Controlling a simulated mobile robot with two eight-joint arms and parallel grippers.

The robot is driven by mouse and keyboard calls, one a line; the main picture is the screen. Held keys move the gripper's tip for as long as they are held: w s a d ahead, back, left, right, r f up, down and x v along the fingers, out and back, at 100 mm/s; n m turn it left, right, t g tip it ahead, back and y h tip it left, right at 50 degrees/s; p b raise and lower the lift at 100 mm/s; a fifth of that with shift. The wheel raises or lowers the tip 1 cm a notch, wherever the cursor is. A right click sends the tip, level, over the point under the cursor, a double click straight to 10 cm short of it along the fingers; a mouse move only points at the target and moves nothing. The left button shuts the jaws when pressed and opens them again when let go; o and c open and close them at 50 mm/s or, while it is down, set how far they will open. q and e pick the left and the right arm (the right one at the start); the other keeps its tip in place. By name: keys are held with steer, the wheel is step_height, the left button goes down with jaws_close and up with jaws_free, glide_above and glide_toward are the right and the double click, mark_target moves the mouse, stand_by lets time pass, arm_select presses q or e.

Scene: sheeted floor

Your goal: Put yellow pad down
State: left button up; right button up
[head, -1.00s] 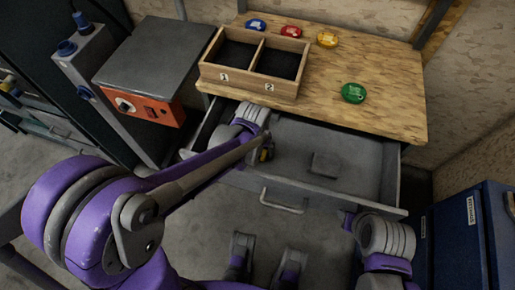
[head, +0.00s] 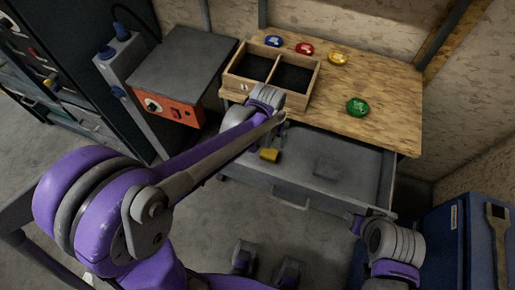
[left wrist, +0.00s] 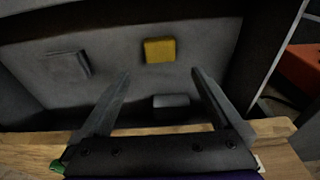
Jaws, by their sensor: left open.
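The yellow pad (head: 269,155) lies on the floor of the open grey drawer (head: 350,165), in its left part. It also shows in the left wrist view (left wrist: 160,50), lying free beyond the fingertips. My left gripper (left wrist: 160,75) is open and empty, its two fingers spread and apart from the pad. In the head view the left gripper (head: 283,130) is by the tabletop's front edge, partly hidden by its arm. A dark grey pad (left wrist: 68,65) and a dark block (left wrist: 171,101) also show in the drawer.
A two-compartment wooden box (head: 297,97) stands on the wooden tabletop (head: 390,90). Blue (head: 273,41), red (head: 304,48), yellow (head: 338,57) and green (head: 357,106) discs lie there. A blue cabinet (head: 440,230) is at right, an orange-fronted machine (head: 172,109) at left.

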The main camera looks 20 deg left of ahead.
arm_select(q)
steer(key=s+a+r+t, duration=0.1)
steer(key=s+a+r, duration=0.1)
steer(key=s, duration=0.6)
steer(key=s+a+r+t, duration=0.2)
steer(key=s+a, duration=0.2)
steer(key=s, duration=0.5)
steer(key=shift+s+r, duration=0.2)
steer(key=shift+t, duration=0.3)
steer(key=r+p, duration=0.2)
steer(key=w+r+p, duration=0.1)
steer(key=r, duration=0.1)
steer(key=shift+r+p, duration=0.3)
steer(key=shift+p, duration=0.1)
arm_select(e)
steer(key=r, duration=0.2)
steer(key=w+r, duration=0.1)
steer(key=r, duration=0.1)
steer(key=shift+r, duration=0.3)
arm_select(q)
steer(key=shift+w, duration=0.15)
arm_select(e)
steer(key=shift+w, duration=0.2)
steer(key=shift+s, duration=0.1)
